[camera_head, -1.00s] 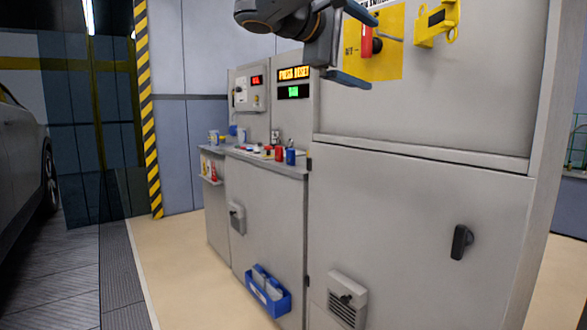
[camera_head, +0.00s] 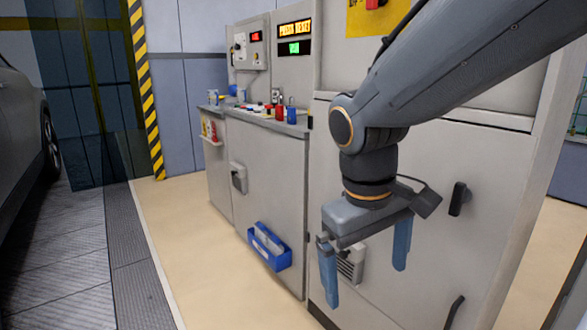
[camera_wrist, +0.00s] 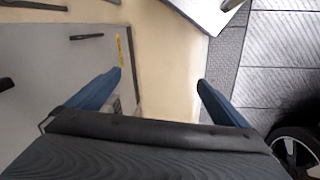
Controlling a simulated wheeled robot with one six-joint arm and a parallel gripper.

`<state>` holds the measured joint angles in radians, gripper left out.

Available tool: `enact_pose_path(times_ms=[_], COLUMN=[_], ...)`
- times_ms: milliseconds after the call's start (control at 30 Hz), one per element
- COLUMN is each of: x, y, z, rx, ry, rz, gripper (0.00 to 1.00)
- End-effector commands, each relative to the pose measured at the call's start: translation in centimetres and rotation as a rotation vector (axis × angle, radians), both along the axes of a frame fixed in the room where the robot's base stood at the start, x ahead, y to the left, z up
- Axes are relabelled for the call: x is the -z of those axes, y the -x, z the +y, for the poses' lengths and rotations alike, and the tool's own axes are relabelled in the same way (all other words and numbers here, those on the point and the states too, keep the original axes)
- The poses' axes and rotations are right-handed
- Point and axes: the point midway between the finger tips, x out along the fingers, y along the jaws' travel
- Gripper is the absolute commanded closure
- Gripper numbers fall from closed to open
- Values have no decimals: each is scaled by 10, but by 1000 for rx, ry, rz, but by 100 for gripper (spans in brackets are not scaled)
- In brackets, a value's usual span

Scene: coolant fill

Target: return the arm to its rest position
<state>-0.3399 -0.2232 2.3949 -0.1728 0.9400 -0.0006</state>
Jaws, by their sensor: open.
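My gripper (camera_head: 366,272) hangs pointing down in front of the grey cabinet (camera_head: 440,160) in the head view. Its two blue fingers are spread wide apart with nothing between them. In the wrist view, my gripper (camera_wrist: 160,82) also shows open and empty, with the beige floor between the fingers. My arm comes in from the upper right of the head view and bends down at the wrist. It hides part of the cabinet front and its vent.
A black door handle (camera_head: 459,198) sticks out right of my gripper. A blue bin (camera_head: 270,250) hangs on the lower counter front. Small bottles and a red can (camera_head: 280,112) stand on the counter. A car (camera_head: 22,125) is at the left. The beige floor (camera_head: 190,220) between is clear.

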Motion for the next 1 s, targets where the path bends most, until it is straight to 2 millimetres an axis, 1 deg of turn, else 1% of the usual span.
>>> enact_pose_path(times_ms=[33,100,233,300,667,900,1000], x=[12,26,48,38,6,-27,-38], y=[15,34,65,62,58,59,60], z=[3,9,17,14,-10,-39,-50], rx=[38,92,195,207,283,363,394], ry=[-40,-95,-187,-185,-167,-152,-147], rz=[20,42,78,76,69,62,60], gripper=[2,2,2,2,2,2,2])
